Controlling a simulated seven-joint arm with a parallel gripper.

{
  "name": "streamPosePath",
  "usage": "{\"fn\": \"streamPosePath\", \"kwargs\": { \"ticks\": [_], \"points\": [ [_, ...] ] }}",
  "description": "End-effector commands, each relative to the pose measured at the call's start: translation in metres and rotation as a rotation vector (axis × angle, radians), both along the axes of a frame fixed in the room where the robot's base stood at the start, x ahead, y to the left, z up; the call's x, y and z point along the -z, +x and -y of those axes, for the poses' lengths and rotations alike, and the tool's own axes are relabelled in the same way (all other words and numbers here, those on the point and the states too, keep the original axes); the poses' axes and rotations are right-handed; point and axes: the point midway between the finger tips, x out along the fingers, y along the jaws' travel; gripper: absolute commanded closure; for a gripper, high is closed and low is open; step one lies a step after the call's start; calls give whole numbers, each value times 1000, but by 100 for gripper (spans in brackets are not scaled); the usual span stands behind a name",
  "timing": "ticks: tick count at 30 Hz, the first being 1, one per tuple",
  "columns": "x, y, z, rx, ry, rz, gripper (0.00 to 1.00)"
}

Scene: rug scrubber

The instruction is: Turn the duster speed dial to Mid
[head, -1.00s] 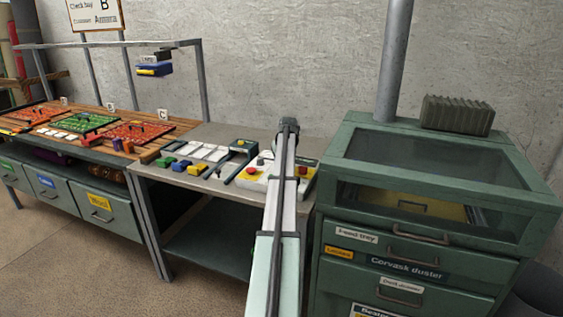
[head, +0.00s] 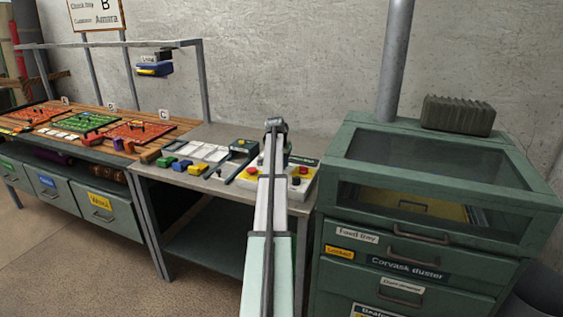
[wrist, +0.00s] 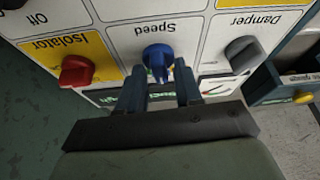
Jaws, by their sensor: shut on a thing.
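The blue Speed dial (wrist: 157,54) is on a white control panel (wrist: 120,33), upside down in the wrist view. My gripper (wrist: 159,76) has its two dark fingers on either side of the dial's knob and is shut on it. The dial's setting marks are not readable, so I cannot tell which speed it points to. In the head view, my arm covers the dial, and the control panel (head: 299,194) shows at both sides of the arm on the grey bench.
A red Isolator knob (wrist: 76,70) and a grey Damper knob (wrist: 241,54) flank the dial closely. The green Corvask duster cabinet (head: 341,204) stands right of the bench. Blue, yellow and green blocks (head: 182,165) lie left of the panel.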

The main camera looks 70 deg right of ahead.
Motion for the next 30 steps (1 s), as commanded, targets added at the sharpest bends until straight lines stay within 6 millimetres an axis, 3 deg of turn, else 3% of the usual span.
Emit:
{"fn": "streamPosePath", "kwargs": {
  "ticks": [22,23,25,30],
  "points": [
    [0,1,0,92,1,-1,96],
    [0,1,0,92,1,-1,63],
    [0,1,0,92,1,-1,57],
    [0,1,0,92,1,-1,57]
  ]
}}
